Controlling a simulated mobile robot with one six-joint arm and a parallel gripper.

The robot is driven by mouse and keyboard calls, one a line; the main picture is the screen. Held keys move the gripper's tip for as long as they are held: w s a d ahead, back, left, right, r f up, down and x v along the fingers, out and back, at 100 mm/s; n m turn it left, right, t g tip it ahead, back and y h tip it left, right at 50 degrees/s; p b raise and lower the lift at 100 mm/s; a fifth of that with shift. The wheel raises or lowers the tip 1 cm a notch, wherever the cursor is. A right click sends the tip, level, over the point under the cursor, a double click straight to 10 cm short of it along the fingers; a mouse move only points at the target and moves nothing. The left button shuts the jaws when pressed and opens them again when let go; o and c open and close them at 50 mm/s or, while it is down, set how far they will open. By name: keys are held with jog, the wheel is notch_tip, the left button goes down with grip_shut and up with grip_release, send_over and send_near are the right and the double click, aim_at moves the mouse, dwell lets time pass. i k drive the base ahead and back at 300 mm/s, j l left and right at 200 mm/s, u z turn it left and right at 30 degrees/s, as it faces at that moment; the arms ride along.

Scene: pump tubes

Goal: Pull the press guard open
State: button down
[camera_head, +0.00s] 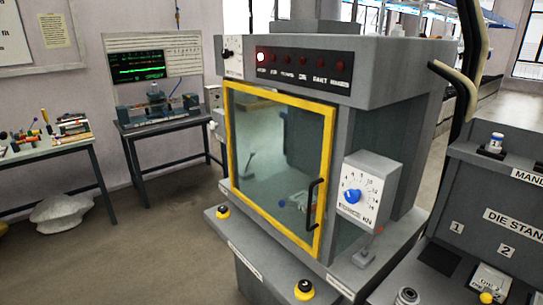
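The press guard (262,150) is a clear panel in a yellow frame on the front of the grey press (395,125). It looks shut, with its frame flush against the press front. A black vertical handle (313,204) sits on the guard's right side. Through the panel I see a dim interior with some small, unclear parts. My gripper does not show in this view.
A dial box (366,190) with a blue knob juts out right of the guard. A die stand (490,210) is at the right. Open floor (150,240) lies to the left.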

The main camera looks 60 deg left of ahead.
aim_at(330, 112)
jog(key=u, duration=2.35)
jog(key=i+l, duration=0.2)
jog(key=i, duration=0.25)
jog(key=i+l+z, duration=0.1)
jog(key=i, duration=0.35)
jog(key=l, duration=0.1)
